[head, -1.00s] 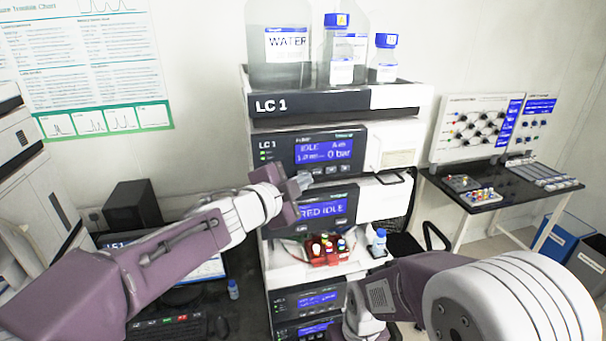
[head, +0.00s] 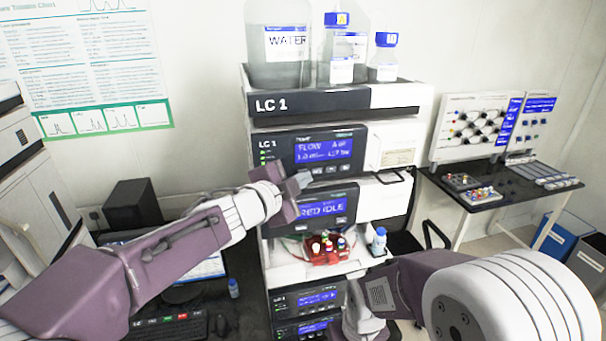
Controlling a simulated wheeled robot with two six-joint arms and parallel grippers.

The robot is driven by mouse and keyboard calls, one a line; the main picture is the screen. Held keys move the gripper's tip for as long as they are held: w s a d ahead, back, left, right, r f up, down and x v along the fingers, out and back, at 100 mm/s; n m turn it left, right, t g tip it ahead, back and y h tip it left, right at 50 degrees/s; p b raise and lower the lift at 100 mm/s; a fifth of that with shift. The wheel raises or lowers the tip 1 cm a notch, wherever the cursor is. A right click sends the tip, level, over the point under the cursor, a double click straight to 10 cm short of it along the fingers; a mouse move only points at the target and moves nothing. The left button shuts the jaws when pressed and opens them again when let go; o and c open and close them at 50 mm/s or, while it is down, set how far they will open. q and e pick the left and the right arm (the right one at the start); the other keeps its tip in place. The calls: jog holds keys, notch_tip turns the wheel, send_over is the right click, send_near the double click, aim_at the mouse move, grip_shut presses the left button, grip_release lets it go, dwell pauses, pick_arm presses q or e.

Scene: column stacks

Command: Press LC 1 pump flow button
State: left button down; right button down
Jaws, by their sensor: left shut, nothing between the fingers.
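The LC 1 pump module (head: 283,147) is the upper dark panel of the stack. Its blue display (head: 323,149) reads FLOW, with a bar value that is hard to read. A row of small buttons (head: 331,170) lies under the display. My left gripper (head: 304,181) is shut and empty, its tips just below the left end of that row. It hides part of the panel's lower edge, and I cannot tell whether it touches a button.
Below the pump, another module's display (head: 322,206) reads RED IDLE, partly behind my left gripper. A red vial rack (head: 327,256) sits on a shelf lower down. Bottles, one labelled WATER (head: 282,70), stand on the stack's top tray (head: 330,101). A side table (head: 500,190) is at the right.

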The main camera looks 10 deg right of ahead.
pick_arm(q)
jog(key=shift+s, duration=0.7)
jog(key=s+b, duration=0.2)
jog(key=s, duration=0.3)
jog(key=shift+d, duration=0.1)
jog(key=shift+w, duration=0.1)
